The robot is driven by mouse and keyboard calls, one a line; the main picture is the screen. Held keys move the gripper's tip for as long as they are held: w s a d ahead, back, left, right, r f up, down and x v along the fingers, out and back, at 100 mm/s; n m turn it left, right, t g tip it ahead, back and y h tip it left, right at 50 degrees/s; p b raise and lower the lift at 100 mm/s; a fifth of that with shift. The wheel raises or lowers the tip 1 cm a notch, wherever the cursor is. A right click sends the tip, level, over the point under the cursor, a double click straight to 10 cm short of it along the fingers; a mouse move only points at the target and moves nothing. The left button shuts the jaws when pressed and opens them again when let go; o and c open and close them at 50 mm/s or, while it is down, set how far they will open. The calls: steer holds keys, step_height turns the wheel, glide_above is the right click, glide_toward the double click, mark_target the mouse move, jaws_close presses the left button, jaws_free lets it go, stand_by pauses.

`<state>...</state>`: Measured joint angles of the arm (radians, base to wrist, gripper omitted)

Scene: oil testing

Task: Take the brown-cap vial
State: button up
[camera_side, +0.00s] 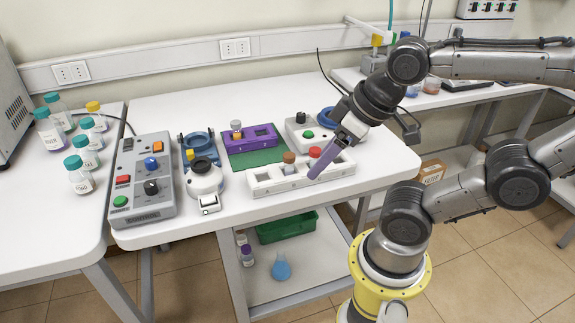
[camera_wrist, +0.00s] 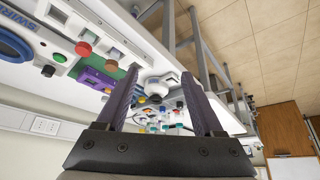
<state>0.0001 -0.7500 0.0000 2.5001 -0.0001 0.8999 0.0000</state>
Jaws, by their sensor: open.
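The brown-cap vial (camera_side: 289,158) stands upright in the white rack (camera_side: 262,184), left of a red-cap vial (camera_side: 315,152) in the same rack. In the wrist view the brown cap (camera_wrist: 110,66) and red cap (camera_wrist: 84,48) show left of the left finger. My gripper (camera_side: 314,175) hangs in front of the rack's right part, with its purple fingers pointing down and left in the side view. In the wrist view the fingers of my gripper (camera_wrist: 161,82) are wide apart with nothing held between them. It is apart from the brown-cap vial.
A purple rack (camera_side: 260,141) with an orange-brown-capped vial (camera_side: 236,128) stands behind on a green mat (camera_side: 255,158). A control box (camera_side: 144,185) and a white round device (camera_side: 204,180) stand left. Several teal-capped bottles (camera_side: 79,175) stand on the left table.

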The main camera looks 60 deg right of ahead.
step_height(320, 180, up, 4)
steer(key=m+g+h, duration=0.4)
steer(key=m, duration=1.2)
glide_above(289, 155)
steer(key=s+a, duration=0.3)
steer(key=a, duration=0.2)
steer(key=shift+g, duration=0.4)
steer(key=x, duration=0.3)
steer(key=w+x, duration=0.1)
steer(key=x, duration=0.3)
steer(key=w+x, duration=0.1)
steer(key=x, duration=0.3)
steer(key=shift+a, duration=0.4)
steer(key=shift+x, duration=2.75)
steer(key=shift+s+d+r+h, duration=0.1)
steer(key=shift+d+h, duration=0.05)
steer(key=shift+h, duration=0.15)
jaws_close()
